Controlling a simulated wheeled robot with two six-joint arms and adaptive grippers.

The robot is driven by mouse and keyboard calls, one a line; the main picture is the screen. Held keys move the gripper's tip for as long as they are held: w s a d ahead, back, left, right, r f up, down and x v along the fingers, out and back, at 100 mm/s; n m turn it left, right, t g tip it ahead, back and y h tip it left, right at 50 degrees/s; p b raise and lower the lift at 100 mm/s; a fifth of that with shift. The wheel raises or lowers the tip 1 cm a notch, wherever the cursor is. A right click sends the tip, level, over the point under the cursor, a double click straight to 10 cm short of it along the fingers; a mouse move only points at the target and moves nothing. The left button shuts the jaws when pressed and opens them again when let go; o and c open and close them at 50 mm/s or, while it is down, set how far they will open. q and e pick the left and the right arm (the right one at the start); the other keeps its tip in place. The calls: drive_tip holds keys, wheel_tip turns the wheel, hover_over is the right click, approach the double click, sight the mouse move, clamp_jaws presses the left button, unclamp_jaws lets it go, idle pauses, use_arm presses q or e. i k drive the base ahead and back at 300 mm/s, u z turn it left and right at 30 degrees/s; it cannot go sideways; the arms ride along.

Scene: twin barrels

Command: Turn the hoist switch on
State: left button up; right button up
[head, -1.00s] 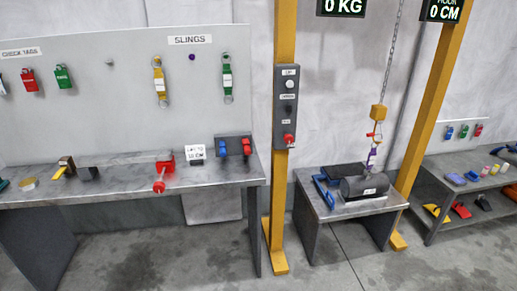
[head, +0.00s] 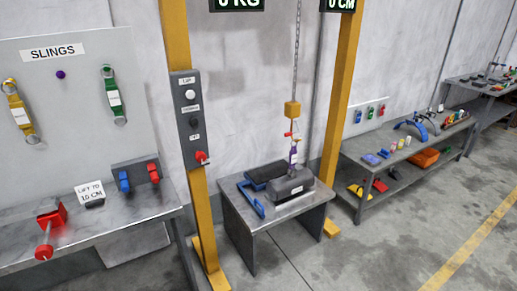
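The hoist control panel (head: 190,118) is a dark grey box on the left yellow post (head: 176,50). It carries a white round button (head: 190,95) at the top, a small dark control (head: 194,122) in the middle and a red switch (head: 202,157) at the bottom. The labels are too small to read surely. The hoist chain (head: 298,45) hangs to a yellow hook block (head: 292,108), with a purple sling (head: 293,155) below it at a dark grey weight (head: 289,186). Neither of my grippers is in view.
The left bench (head: 110,222) holds a red clamp-like tool (head: 50,220), a "lift to 10 cm" card (head: 90,191) and blue and red handles. The small table (head: 300,208) bears the weight. A shelf bench (head: 350,152) stands at right. Floor at front right is clear.

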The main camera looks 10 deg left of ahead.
sight(200, 157)
drive_tip(key=z, duration=0.35)
drive_tip(key=i, duration=0.85)
drive_tip(key=u, duration=0.1)
